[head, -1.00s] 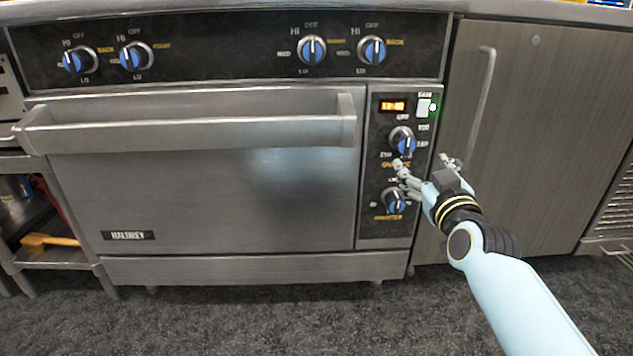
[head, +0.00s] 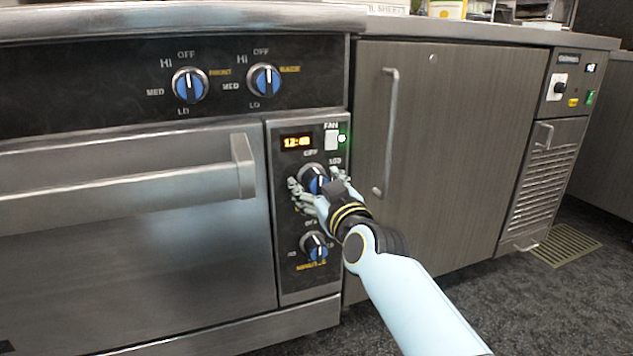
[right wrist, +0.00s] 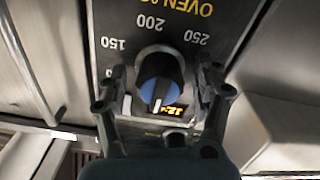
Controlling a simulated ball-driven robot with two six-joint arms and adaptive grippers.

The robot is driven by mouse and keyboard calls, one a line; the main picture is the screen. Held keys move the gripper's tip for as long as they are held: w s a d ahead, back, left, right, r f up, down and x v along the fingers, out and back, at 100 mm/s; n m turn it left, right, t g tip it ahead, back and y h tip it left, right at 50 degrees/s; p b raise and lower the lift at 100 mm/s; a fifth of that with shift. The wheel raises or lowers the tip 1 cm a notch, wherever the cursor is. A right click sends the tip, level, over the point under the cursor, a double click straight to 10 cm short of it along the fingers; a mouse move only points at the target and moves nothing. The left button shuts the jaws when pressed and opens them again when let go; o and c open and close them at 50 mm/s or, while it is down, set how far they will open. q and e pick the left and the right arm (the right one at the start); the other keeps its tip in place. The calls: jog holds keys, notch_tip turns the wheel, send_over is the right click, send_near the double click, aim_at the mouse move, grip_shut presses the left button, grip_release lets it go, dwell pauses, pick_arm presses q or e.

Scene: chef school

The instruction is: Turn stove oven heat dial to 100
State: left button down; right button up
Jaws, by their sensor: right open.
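The oven heat dial (head: 314,176) is a round blue-and-grey knob on the stove's side panel, below the orange clock display. In the right wrist view the dial (right wrist: 160,74) appears upside down, with 150, 200 and 250 printed around it. Its white pointer mark faces the display side, away from 200. My right gripper (head: 317,187) is at the dial, with its open fingers on either side of it. In the right wrist view the gripper (right wrist: 160,100) shows a gap between the fingers and the knob. My left gripper is out of view.
A second blue dial (head: 314,246) sits lower on the same panel. A white fan switch (head: 331,140) with a green light is above. The oven door handle (head: 120,190) sticks out at left. A grey cabinet with a vertical handle (head: 388,130) stands at right.

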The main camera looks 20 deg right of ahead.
jog(key=c, duration=1.2)
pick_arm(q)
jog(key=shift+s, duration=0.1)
pick_arm(e)
jog(key=shift+m, duration=1.1)
jog(key=m+p, duration=0.1)
jog(key=m, duration=0.7)
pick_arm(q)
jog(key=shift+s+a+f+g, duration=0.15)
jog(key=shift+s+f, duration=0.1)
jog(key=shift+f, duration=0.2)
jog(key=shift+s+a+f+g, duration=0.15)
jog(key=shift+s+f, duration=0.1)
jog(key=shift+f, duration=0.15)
pick_arm(e)
jog(key=shift+m, duration=0.7)
jog(key=shift+a, duration=0.1)
